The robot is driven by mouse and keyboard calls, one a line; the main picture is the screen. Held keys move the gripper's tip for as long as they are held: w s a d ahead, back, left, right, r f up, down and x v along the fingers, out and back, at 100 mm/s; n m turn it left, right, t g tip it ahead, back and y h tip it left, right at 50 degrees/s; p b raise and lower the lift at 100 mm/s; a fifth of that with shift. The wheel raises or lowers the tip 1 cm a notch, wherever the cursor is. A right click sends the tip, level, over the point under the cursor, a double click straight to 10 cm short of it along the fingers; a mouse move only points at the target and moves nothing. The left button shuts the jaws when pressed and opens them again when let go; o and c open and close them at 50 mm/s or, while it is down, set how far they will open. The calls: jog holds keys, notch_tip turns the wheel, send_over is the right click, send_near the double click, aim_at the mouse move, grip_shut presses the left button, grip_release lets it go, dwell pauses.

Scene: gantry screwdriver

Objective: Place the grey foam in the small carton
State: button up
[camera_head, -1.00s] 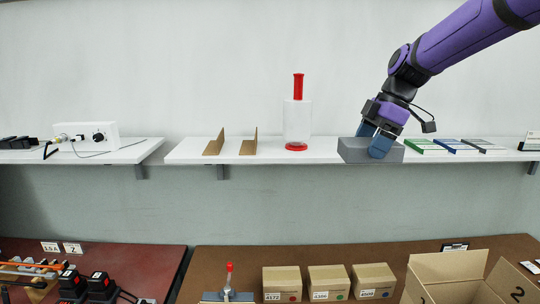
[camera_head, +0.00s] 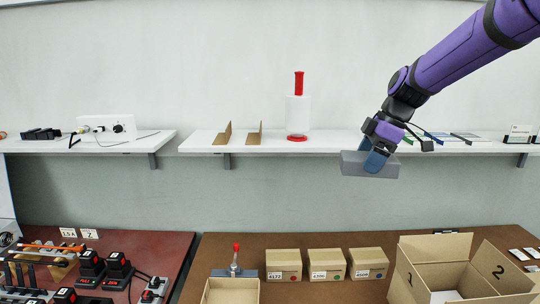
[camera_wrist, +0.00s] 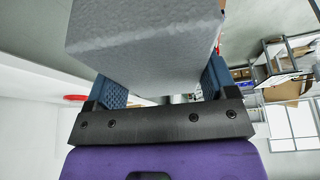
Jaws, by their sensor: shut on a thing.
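The grey foam (camera_head: 352,164) is a rectangular block held by my gripper (camera_head: 375,160) in front of the shelf edge, above the brown table. In the wrist view the foam (camera_wrist: 145,35) fills the space between the two blue fingers, and my gripper (camera_wrist: 165,85) is shut on it. An open carton (camera_head: 232,292) stands at the bottom of the head view, cut off by the frame edge. I cannot tell for sure which is the small carton.
Three closed boxes (camera_head: 326,265) stand in a row on the brown table (camera_head: 215,248). A red-handled clamp (camera_head: 236,262) stands behind the carton at the bottom.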

jog(key=w+d+f+m+t+h, duration=0.1)
jog(key=w+f+m, duration=0.25)
jog(key=f, duration=0.55)
jog(key=w+d+f+m+t, duration=0.15)
jog(key=f+m, duration=0.25)
jog(key=f, duration=0.6)
jog(key=s+d+f+m+h, duration=0.1)
jog(key=f+m, duration=0.3)
jog(key=f, duration=0.5)
jog(key=s+d+f+m+t+h, duration=0.1)
jog(key=s+d+f+m+h, duration=0.1)
jog(key=f, duration=0.6)
jog(key=d+m, duration=0.1)
jog(key=m, duration=0.1)
jog(key=shift+s+d+f+m, duration=0.15)
jog(key=shift+d+f+m, duration=0.05)
jog(key=shift+f+m, duration=0.2)
